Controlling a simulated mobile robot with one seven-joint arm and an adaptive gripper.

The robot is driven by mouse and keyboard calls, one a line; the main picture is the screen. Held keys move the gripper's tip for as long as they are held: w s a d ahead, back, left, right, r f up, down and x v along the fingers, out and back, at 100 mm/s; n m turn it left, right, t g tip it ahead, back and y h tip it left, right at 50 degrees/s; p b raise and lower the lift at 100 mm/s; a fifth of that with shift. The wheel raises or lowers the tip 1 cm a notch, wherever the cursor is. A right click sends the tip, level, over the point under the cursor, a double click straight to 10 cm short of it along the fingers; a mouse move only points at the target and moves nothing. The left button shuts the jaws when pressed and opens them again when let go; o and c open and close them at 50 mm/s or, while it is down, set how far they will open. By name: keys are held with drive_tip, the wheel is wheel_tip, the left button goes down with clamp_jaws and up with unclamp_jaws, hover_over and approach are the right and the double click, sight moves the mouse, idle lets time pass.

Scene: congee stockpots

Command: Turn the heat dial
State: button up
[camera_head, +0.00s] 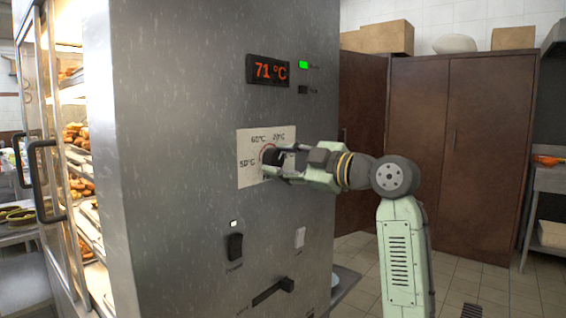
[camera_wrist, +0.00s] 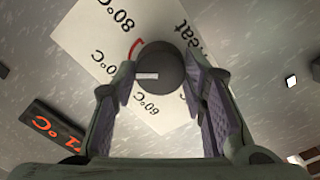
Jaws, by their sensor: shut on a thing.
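The heat dial (camera_wrist: 158,80) is a dark round knob with a light pointer mark, on a white label plate (camera_head: 252,178) with temperature markings around it. In the head view my gripper hides most of it. My gripper (camera_head: 270,164) reaches the plate from the right. In the wrist view the two fingers of my gripper (camera_wrist: 160,88) are on either side of the dial, shut on it. A display (camera_head: 268,70) above reads 71 °C in red.
A green lamp (camera_head: 303,65) is lit beside the display. Below the plate are a black rocker switch (camera_head: 234,247), a pale switch (camera_head: 299,237) and a black lever (camera_head: 272,291). A glass door with a handle (camera_head: 45,180) is at left. Brown cabinets (camera_head: 455,150) stand behind.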

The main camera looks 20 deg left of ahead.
drive_tip(key=n, duration=0.6)
drive_tip(key=shift+f+b, duration=0.1)
drive_tip(key=shift+b, duration=0.25)
drive_tip(key=n, duration=0.7)
drive_tip(key=shift+b, duration=0.35)
drive_tip(key=o, duration=1.2)
drive_tip(key=shift+d, duration=0.1)
drive_tip(key=v, duration=1.1)
drive_tip(key=shift+s+d, duration=0.15)
drive_tip(key=shift+d, duration=0.25)
